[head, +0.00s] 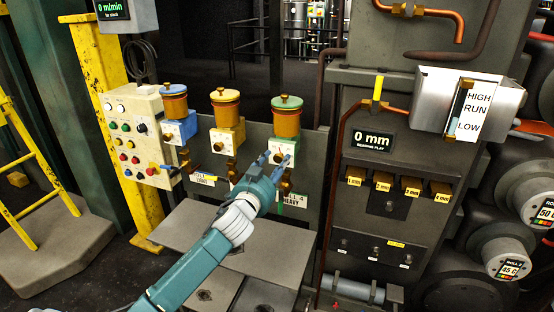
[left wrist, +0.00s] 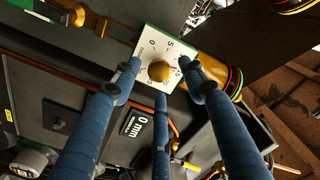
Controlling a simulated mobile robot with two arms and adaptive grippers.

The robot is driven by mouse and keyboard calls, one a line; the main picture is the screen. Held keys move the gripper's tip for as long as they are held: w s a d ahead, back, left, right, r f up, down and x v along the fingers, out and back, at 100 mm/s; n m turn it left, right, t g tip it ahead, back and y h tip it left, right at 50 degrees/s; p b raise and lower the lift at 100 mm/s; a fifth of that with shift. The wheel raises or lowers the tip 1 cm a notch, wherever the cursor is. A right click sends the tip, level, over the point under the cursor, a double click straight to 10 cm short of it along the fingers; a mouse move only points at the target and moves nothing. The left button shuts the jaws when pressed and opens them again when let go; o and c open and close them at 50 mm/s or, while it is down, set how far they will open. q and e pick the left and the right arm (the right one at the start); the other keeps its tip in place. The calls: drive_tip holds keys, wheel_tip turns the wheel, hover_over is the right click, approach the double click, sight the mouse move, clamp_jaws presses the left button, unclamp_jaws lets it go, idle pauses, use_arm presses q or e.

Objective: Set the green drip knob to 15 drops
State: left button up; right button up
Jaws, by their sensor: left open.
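The green-lidded drip oiler (head: 287,118) stands at the right of three oilers, with a white dial plate (head: 290,147) below its cup. In the left wrist view a round brass knob (left wrist: 159,71) sits at the middle of the white, green-edged dial plate (left wrist: 150,45). The marks 0 and 5 can be read; other marks are partly hidden by a finger, and I cannot tell the knob's setting. My left gripper (head: 275,159) is open in front of this dial. In the left wrist view its fingers (left wrist: 160,79) are spread around the knob, without clear contact. My right gripper is not in view.
A blue-lidded oiler (head: 174,103) and a yellow-lidded oiler (head: 225,108) stand to the left. A control box (head: 140,135) with buttons is farther left. A dark machine panel with a "0 mm" display (head: 372,141) and a copper pipe (head: 334,180) stand close on the right.

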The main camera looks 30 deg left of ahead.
use_arm(q)
drive_tip(key=shift+x, duration=0.9)
drive_tip(key=shift+c, duration=0.5)
clamp_jaws()
drive_tip(key=shift+r+m+p, duration=0.15)
drive_tip(key=shift+m+p, duration=0.3)
drive_tip(key=shift+m, duration=0.95)
drive_tip(key=shift+o, duration=0.5)
unclamp_jaws()
drive_tip(key=shift+d, duration=0.1)
